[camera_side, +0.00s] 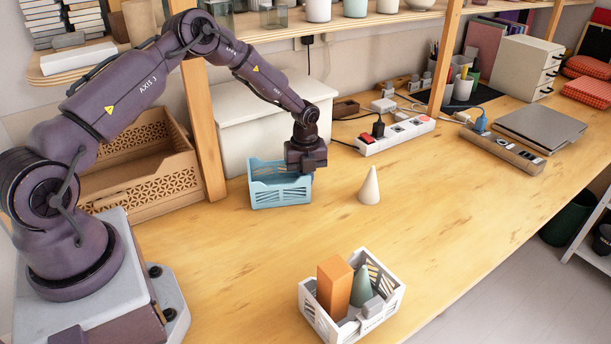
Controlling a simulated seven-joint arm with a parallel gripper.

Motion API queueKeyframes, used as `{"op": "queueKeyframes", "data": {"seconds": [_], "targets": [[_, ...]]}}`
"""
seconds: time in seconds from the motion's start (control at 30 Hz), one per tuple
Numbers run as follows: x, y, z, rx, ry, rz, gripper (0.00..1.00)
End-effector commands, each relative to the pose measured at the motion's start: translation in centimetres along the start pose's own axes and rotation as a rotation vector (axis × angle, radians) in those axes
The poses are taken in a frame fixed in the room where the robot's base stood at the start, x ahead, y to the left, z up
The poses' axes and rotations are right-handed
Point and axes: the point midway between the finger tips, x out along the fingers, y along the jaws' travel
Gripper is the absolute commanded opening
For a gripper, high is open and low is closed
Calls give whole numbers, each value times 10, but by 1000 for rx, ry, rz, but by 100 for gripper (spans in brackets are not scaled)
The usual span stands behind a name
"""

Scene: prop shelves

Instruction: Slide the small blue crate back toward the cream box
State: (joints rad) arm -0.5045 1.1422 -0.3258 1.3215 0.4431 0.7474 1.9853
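The small blue crate (281,194) stands upright on the wooden table, left of the picture's middle. The cream box (262,128) stands behind it against the wall, with a lid on top. A narrow gap or contact between crate and box cannot be told from this angle. My gripper (305,172) is low at the crate's right end, and its dark body overlaps the crate's right back corner. Its fingers are hidden, so I cannot tell whether they are open or shut or touching the crate.
A cream cone (369,187) stands to the right of the crate. A white crate (388,309) holding blocks is at the front. A wooden crate (139,165) and a shelf post (203,130) are at left. A power strip (396,134) lies behind right. The table's middle is clear.

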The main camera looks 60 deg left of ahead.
Motion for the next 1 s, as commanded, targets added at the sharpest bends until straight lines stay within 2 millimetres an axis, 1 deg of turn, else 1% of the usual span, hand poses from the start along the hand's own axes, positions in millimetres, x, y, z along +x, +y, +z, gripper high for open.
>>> {"op": "queueKeyframes", "data": {"seconds": [0.27,0.6,0.8,0.83,0.93,1.0], "targets": [[0,2,1,-1,0,0,0],[0,16,7,-1,0,0,0],[0,16,6,0,0,0,0],[0,16,6,0,0,0,13],[0,16,6,0,0,0,36],[0,16,6,0,0,0,36]]}}
